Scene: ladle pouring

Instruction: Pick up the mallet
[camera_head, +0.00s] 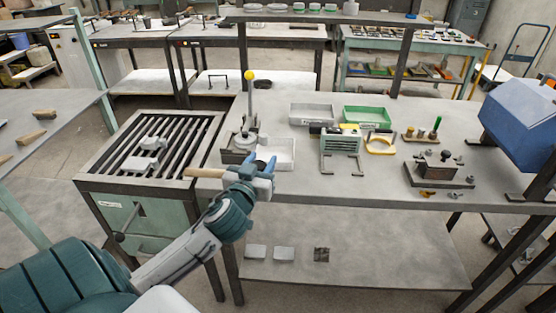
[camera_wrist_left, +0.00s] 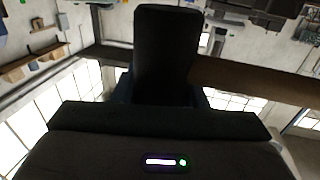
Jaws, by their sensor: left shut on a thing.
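A wooden handle (camera_head: 203,173), which I take to be the mallet's, sticks out to the left of my left gripper (camera_head: 262,163) in the head view. My left gripper is shut on it, at the front edge of the workbench (camera_head: 330,187). In the left wrist view the brown handle (camera_wrist_left: 260,86) runs off to the right from behind a dark block. I cannot tell whether that block is the mallet's head or part of my gripper. The mallet's head is not clearly seen. My right gripper is not in view.
A slatted grate (camera_head: 185,142) with grey castings stands left of the gripper. A white tray (camera_head: 283,153) and a yellow-knobbed lever (camera_head: 250,95) are just behind it. A grey rack (camera_head: 341,160) and a green bin (camera_head: 367,115) stand to the right. The bench front between is clear.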

